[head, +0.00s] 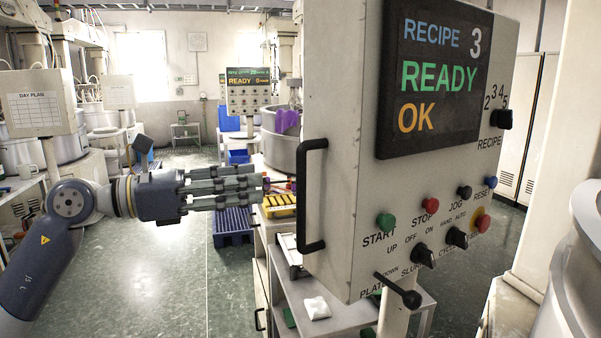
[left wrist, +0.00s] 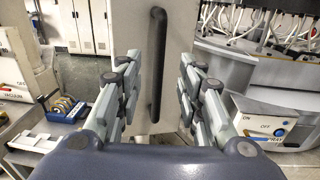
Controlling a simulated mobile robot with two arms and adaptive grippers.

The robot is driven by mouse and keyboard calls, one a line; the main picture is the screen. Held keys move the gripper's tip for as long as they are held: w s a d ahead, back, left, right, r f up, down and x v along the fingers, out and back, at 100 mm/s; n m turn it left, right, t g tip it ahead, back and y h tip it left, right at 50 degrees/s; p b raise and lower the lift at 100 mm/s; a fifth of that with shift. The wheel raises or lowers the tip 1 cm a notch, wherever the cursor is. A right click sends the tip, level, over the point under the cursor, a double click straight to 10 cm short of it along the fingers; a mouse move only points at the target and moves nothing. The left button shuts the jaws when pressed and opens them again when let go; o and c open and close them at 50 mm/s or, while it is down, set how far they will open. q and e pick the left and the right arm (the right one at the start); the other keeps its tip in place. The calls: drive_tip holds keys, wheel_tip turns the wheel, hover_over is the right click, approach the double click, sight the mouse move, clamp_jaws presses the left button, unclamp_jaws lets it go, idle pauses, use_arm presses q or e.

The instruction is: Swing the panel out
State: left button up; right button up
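The control panel (head: 345,130) is a large off-white box with a screen reading RECIPE 3, READY, OK. It fills the right middle of the head view. Its black bar handle (head: 311,195) stands upright on the left side face. My left gripper (head: 264,187) points at the handle from the left, with a small gap in the picture between fingertips and bar. In the left wrist view the handle (left wrist: 157,65) stands upright between the two spread fingers, beyond them. The left gripper is open and empty. My right gripper is not in view.
Below the panel is a grey shelf unit (head: 335,315) with a white packet (head: 316,307). A yellow tray (head: 280,206) lies behind the fingertips. A DAY PLAN board (head: 39,103) stands at the left. Green floor (head: 175,250) is clear in the middle.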

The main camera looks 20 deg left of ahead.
use_arm(q)
drive_tip(key=p+x, duration=0.5)
drive_tip(key=x, duration=0.5)
drive_tip(key=shift+w, duration=0.25)
clamp_jaws()
